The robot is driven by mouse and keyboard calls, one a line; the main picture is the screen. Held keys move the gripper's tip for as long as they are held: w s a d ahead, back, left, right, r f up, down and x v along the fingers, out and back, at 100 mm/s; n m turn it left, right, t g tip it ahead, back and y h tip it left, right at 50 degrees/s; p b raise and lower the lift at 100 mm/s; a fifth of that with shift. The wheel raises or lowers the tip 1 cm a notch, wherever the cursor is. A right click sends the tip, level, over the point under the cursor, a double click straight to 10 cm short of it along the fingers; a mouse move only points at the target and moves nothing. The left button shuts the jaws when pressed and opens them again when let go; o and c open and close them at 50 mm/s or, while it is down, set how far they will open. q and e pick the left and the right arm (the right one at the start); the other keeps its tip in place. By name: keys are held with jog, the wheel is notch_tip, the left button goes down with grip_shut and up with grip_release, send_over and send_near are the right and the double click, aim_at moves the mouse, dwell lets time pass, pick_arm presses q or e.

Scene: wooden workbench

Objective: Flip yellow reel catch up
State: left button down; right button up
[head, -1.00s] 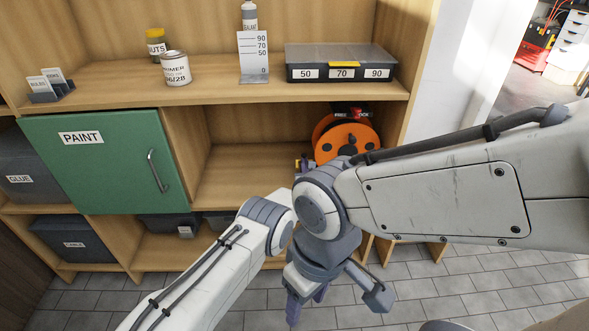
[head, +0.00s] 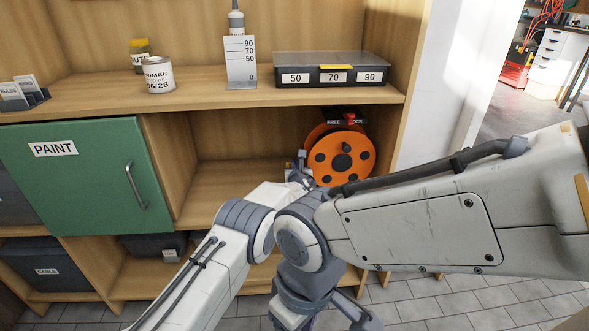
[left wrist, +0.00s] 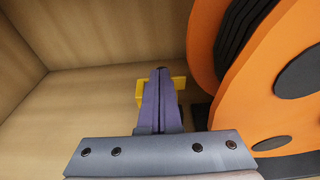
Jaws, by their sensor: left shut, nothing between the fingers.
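The orange cable reel (head: 341,157) stands in the open middle shelf bay, at its right side. In the left wrist view its orange discs (left wrist: 297,52) fill the right. The yellow catch (left wrist: 179,83) is low at the reel's left side, mostly hidden behind my fingers. My left gripper (head: 300,160) is at the reel's left side, its fingers shut and empty. In the left wrist view the closed fingers (left wrist: 161,78) overlap the catch; I cannot tell whether they touch it. My right gripper (head: 318,318) hangs low in front of the shelf, partly cut off; its fingertips are out of view.
A red lock part (head: 347,120) marked "FREE" and "LOCK" is on top of the reel. A green PAINT door (head: 75,170) closes the bay to the left. The shelf board above carries an organiser box (head: 332,70) and a paint can (head: 159,76). The bay left of the reel is empty.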

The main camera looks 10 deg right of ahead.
pick_arm(q)
jog(key=shift+w+d+r, duration=0.1)
jog(key=shift+d+r, duration=0.2)
